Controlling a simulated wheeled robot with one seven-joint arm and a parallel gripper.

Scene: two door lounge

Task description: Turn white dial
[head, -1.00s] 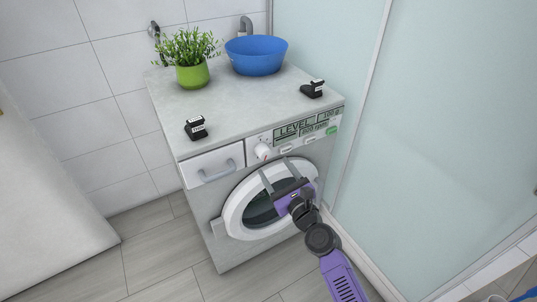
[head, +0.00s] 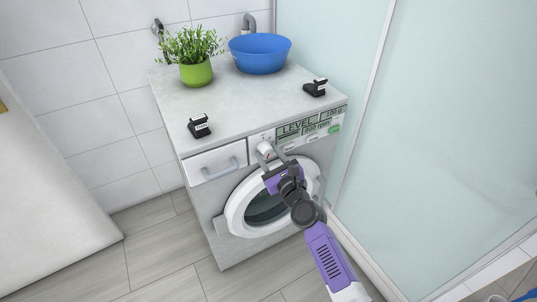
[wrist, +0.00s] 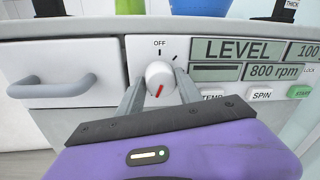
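The white dial (wrist: 160,78) sits on the washing machine's front panel, below the printed word OFF. Its red line slants in the lower part of its face. In the head view the dial (head: 264,147) is right of the drawer, partly overlapped by my gripper. My gripper (wrist: 159,85) is open in the wrist view, one grey finger on each side of the dial. A narrow gap seems to show on both sides, but whether the tips reach past the dial's face is hard to tell. In the head view my gripper (head: 270,152) is just above the round door.
The drawer handle (wrist: 52,88) juts out left of the dial. Displays (wrist: 236,50) and the SPIN button (wrist: 261,95) are to the right. The round door (head: 233,215) lies below. A blue basin (head: 260,53) and potted plant (head: 197,73) stand on top; a glass panel (head: 440,130) is at right.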

